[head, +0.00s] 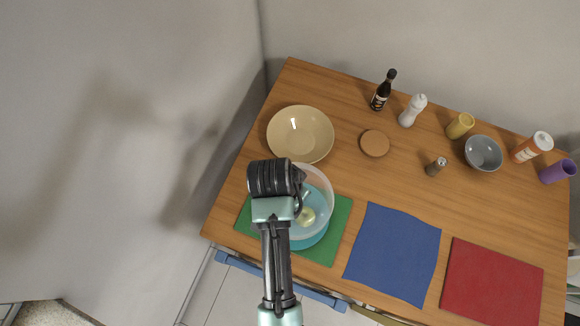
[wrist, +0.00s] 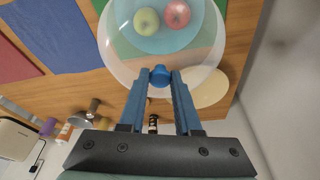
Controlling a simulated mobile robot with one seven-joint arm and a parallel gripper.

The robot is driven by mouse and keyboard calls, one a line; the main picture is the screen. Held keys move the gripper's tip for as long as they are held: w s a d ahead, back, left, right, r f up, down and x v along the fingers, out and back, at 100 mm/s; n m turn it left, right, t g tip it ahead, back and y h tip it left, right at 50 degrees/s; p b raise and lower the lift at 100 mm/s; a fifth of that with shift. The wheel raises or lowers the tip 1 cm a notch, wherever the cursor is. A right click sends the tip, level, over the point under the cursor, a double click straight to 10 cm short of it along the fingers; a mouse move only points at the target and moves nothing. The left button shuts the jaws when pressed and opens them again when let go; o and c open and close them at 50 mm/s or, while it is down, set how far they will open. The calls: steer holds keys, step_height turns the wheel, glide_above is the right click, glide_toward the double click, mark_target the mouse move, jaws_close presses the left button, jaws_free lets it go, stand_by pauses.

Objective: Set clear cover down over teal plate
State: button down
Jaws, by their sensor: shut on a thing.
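My gripper (wrist: 160,80) is shut on the blue knob (wrist: 160,74) of the clear cover (wrist: 121,66). The cover is a transparent dome, and it also shows in the head view (head: 325,190), partly behind my wrist. The teal plate (head: 308,240) lies on the green mat and carries a green apple (wrist: 147,21) and a red apple (wrist: 177,14). In the head view the cover overlaps the plate but its rim sits off toward the back. It appears held above the plate; the exact gap cannot be told.
The green mat (head: 331,252) lies at the table's left front corner. A beige bowl (head: 300,134) stands close behind the cover. A blue mat (head: 393,253) and red mat (head: 491,283) lie to the right. Bottles, shakers, cups and a grey bowl (head: 483,153) stand along the back. The wall is near on the left.

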steer(key=m+p, duration=0.1)
steer(key=r+m+p, duration=0.1)
steer(key=m, duration=0.1)
steer(key=shift+s+a+r+g+h, duration=0.1)
steer(key=shift+s+g+h, duration=0.1)
steer(key=shift+g+h, duration=0.15)
steer(key=shift+s+d+m+g+p, duration=0.15)
steer(key=shift+m+p, duration=0.2)
steer(key=shift+m, duration=0.25)
steer(key=shift+s+d+m+g+p, duration=0.1)
steer(key=shift+m+p, duration=0.2)
steer(key=shift+m, duration=0.3)
steer(key=shift+a+m+h, duration=0.1)
steer(key=shift+m+h, duration=0.15)
steer(key=shift+m, duration=0.15)
step_height(320, 180, down, 4)
steer(key=b, duration=0.3)
steer(key=shift+s+r+b, duration=0.1)
steer(key=shift+b, duration=0.25)
steer(key=shift+f+b, duration=1.85)
steer(key=shift+f, duration=0.8)
steer(key=shift+f+b, duration=0.4)
steer(key=shift+f, duration=0.2)
steer(key=c, duration=0.5)
jaws_free()
steer(key=shift+r, duration=0.1)
